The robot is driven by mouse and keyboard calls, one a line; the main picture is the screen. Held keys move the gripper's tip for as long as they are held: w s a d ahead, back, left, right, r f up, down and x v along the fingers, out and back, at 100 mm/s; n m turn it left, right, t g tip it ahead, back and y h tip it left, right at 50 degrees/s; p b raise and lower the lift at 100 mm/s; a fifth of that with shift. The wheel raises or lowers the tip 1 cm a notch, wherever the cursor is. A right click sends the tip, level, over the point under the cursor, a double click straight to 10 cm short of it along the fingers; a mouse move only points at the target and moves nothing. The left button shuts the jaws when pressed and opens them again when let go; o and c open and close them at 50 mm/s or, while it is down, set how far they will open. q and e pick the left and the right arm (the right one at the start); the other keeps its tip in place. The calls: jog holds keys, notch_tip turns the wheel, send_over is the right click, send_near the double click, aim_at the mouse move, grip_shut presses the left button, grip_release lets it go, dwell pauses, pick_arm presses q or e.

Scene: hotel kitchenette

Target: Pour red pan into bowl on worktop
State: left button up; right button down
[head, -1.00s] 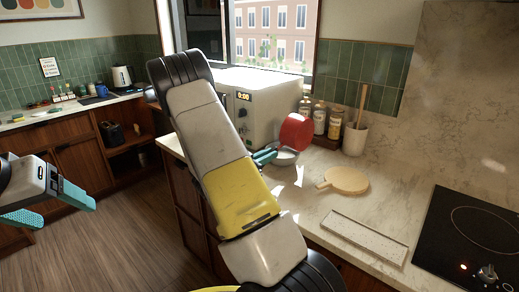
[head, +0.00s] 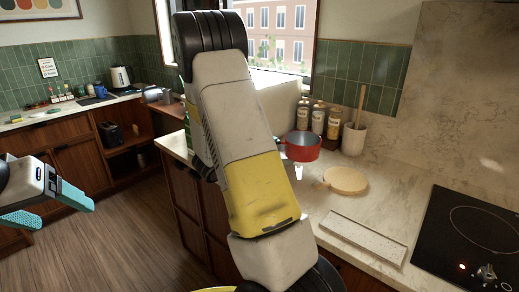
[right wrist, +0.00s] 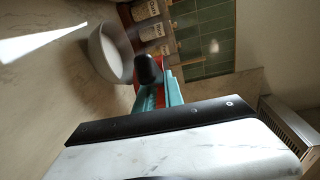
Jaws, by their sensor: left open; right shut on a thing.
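The red pan (head: 304,149) is about level, its open top up, above the worktop (head: 385,215) in the head view. My right gripper (right wrist: 158,96) is shut on the pan's black handle (right wrist: 149,68); only slivers of red show behind it in the right wrist view. In the head view my own right arm hides that gripper. The pale bowl (right wrist: 108,54) stands on the worktop in the right wrist view; what it holds is unclear. I cannot make it out in the head view. My left gripper (head: 62,213) is open and empty at the far left.
Several jars (head: 318,119) and a utensil crock (head: 354,138) stand behind the pan. A round wooden board (head: 346,180) and a pale rectangular tray (head: 362,238) lie in front. A hob (head: 470,235) is at the right. My arm partly covers the microwave (head: 280,100).

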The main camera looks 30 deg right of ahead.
jog(key=shift+r, duration=0.15)
jog(key=shift+r, duration=1.9)
